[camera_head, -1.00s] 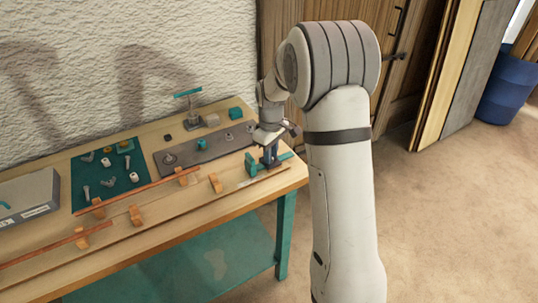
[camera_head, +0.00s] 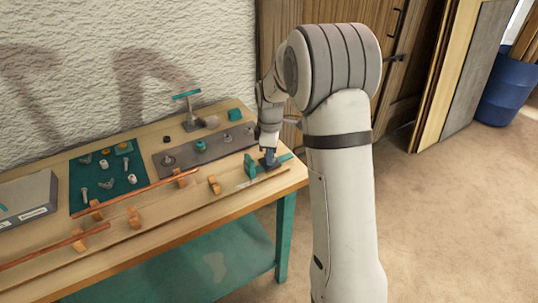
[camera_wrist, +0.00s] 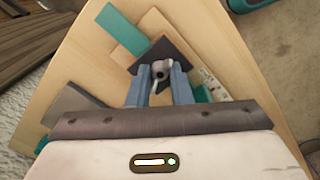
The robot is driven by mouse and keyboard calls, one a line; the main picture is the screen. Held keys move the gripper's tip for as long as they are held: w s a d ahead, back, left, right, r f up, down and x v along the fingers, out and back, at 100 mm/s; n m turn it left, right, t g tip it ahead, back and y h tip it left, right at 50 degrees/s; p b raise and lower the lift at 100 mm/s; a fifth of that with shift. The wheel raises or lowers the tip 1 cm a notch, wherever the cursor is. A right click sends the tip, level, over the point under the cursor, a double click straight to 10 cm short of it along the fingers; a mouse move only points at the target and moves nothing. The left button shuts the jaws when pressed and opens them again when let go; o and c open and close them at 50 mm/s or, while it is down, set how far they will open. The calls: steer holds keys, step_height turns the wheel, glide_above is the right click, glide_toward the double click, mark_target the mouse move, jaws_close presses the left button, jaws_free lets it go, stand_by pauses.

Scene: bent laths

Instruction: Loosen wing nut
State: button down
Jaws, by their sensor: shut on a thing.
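The wing nut (camera_wrist: 161,68) is small and silver-grey and sits over a dark plate (camera_wrist: 172,52) in the wrist view. My gripper (camera_wrist: 160,78) has its two blue-grey fingers on either side of the wing nut and is shut on it. In the head view my gripper (camera_head: 268,161) points down at the right end of the workbench, beside a teal block (camera_head: 249,165). The wing nut is hidden there by my gripper. Teal pieces (camera_wrist: 124,30) and a wooden strip (camera_wrist: 157,24) lie around the dark plate in the wrist view.
The workbench (camera_head: 150,240) holds reddish laths (camera_head: 140,192) on wooden blocks (camera_head: 135,217). A green mat (camera_head: 78,170) bears loose hardware. A grey plate (camera_head: 225,141) with round fittings lies behind, near a teal-topped stand (camera_head: 190,122). A grey box (camera_head: 28,198) stands at left.

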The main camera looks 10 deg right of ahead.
steer(key=shift+s+a+f, duration=0.1)
steer(key=shift+a, duration=0.05)
steer(key=c, duration=1.5)
jaws_free()
steer(key=shift+o, duration=0.9)
steer(key=shift+r, duration=3.95)
